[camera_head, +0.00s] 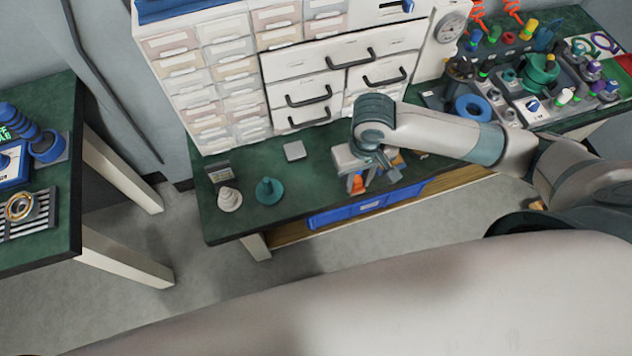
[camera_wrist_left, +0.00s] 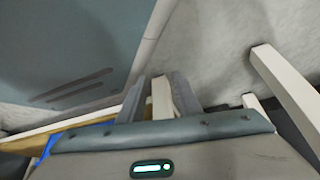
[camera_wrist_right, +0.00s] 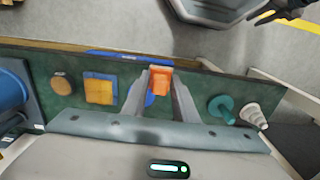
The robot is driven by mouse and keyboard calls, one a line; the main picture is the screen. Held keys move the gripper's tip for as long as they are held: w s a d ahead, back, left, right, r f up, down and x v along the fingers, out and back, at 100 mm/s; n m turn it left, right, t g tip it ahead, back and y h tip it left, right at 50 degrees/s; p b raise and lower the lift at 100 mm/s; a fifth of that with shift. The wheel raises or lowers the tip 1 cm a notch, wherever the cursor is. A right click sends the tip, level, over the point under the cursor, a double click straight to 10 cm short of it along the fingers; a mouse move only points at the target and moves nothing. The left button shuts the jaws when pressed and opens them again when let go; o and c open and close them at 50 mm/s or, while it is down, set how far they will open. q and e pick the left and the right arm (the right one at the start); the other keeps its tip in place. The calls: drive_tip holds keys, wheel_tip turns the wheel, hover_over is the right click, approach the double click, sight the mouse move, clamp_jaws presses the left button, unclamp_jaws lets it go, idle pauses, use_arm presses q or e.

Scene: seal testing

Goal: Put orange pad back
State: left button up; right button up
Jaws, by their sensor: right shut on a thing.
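The orange pad (camera_wrist_right: 160,80) is a small block held between the two fingertips of my right gripper (camera_wrist_right: 161,84), over the front part of the green bench. In the head view, my right gripper (camera_head: 368,178) reaches down near the bench's front edge, and the orange pad (camera_head: 357,185) shows at its tips. A blue patch (camera_wrist_right: 149,99) shows beside and behind the pad in the right wrist view; whether they touch is unclear. My left gripper (camera_wrist_left: 159,98) is open and empty, low near the floor and table legs. It does not show in the head view.
A square orange-and-blue piece (camera_wrist_right: 100,88) and a round brown piece (camera_wrist_right: 62,84) lie on the bench. A teal knobbed part (camera_head: 269,190) and a white stepped cone (camera_head: 229,199) stand at its left end. White drawers (camera_head: 330,90) rise behind. A blue bin (camera_head: 345,212) sits below the front edge.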

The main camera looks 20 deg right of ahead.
drive_tip(key=shift+w+a, duration=0.1)
